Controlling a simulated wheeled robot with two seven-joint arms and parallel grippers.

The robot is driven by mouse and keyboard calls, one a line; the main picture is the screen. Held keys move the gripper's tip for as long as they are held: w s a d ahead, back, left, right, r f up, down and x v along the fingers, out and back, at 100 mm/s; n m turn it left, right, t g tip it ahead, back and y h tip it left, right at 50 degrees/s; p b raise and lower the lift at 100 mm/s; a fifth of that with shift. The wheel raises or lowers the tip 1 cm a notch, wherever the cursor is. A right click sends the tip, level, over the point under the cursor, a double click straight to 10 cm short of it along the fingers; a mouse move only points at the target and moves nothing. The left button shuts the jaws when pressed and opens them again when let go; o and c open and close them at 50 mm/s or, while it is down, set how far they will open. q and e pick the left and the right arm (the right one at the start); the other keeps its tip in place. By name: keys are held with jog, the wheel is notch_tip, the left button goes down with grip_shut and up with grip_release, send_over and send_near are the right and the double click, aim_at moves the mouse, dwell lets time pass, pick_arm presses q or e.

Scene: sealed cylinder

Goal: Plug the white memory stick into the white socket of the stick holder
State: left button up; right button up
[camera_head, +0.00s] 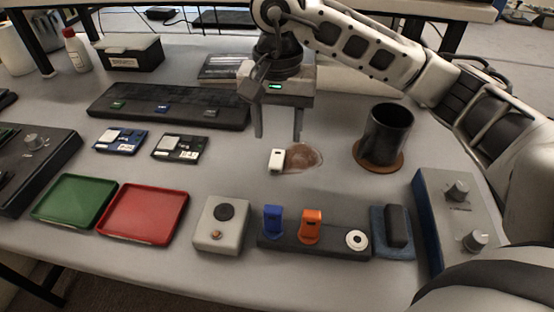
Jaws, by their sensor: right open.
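The white memory stick (277,160) lies on the grey table near the middle, at the left edge of a brown stain. My right gripper (278,132) is open and empty, fingers pointing down. In the picture its fingertips are just above the stick; I cannot tell the exact height. The dark stick holder (334,249) stands at the front. It bears a blue stick (272,221), an orange stick (311,226) and, at its right end, the round white socket (357,240), which has nothing in it. My left gripper is not in view.
A dark mug (387,134) on a brown coaster stands right of the stain. A grey box with a dark button (221,224) is left of the holder; a blue pad with a black block (397,226) is right. Red (143,213) and green (75,201) trays lie left.

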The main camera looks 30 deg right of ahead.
aim_at(277, 158)
jog(key=shift+f, duration=0.5)
jog(key=shift+f+p, duration=0.6)
jog(key=shift+f, duration=2)
jog(key=c, duration=1)
